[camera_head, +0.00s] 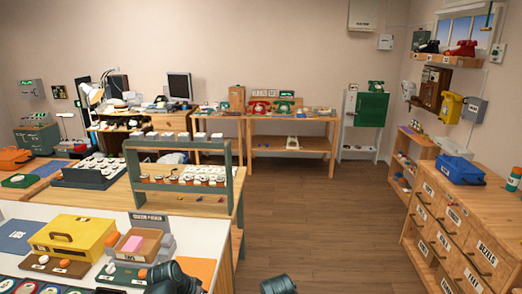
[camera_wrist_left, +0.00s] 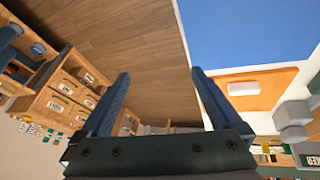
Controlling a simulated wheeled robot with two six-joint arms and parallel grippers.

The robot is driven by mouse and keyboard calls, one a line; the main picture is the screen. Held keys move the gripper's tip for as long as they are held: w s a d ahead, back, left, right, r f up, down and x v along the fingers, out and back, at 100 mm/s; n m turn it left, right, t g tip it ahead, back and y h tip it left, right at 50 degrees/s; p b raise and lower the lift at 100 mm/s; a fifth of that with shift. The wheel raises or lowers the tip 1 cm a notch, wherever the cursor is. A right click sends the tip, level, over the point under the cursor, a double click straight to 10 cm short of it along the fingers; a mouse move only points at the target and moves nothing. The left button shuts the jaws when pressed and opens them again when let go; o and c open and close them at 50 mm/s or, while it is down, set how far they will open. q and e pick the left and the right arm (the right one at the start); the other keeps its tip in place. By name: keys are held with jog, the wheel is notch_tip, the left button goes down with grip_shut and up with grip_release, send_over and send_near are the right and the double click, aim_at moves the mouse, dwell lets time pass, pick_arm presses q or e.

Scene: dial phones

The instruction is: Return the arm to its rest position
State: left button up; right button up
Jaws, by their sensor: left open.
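My left gripper (camera_wrist_left: 158,76) shows in the left wrist view with its two dark blue-grey fingers spread wide. Nothing is between them. Wooden floor shows behind the fingers, with the edge of a white worktop just to the right. In the head view, dark rounded arm parts of mine show at the bottom edge, but no fingertips are visible there. My right gripper is not in view.
A wooden drawer cabinet (camera_head: 466,221) stands at right. The floor (camera_head: 322,220) between is clear.

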pick_arm(q)
jog(key=s+d+f+g+y, duration=0.2)
jog(key=s+d+g+y, duration=0.2)
jog(key=s+d, duration=0.6)
jog(key=shift+s+y, duration=0.4)
jog(key=shift+s, duration=0.25)
